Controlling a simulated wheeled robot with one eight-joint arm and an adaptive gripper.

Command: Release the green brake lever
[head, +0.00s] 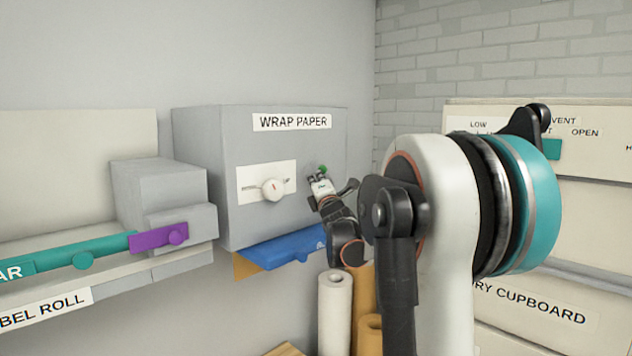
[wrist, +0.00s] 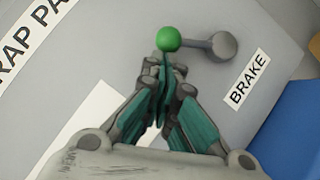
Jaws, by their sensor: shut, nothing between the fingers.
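The green ball of the brake lever (wrist: 168,39) shows in the wrist view. A grey rod joins it to a round grey pivot (wrist: 222,46) on the right, on the face of the grey wrap paper box. A white BRAKE label (wrist: 247,81) is beside the pivot. In the head view the green ball (head: 323,169) is small, on the box's right part. My gripper (wrist: 163,68) is shut and empty, its fingertips just below the ball in the wrist view. I cannot tell whether they touch it. In the head view my gripper (head: 319,179) partly hides the lever.
The wrap paper box (head: 210,150) carries a white dial (head: 272,189) left of the lever. A blue bar (head: 285,249) is below, above paper rolls (head: 335,300). The label roll unit (head: 165,190) is at left. A cupboard (head: 570,220) stands at right.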

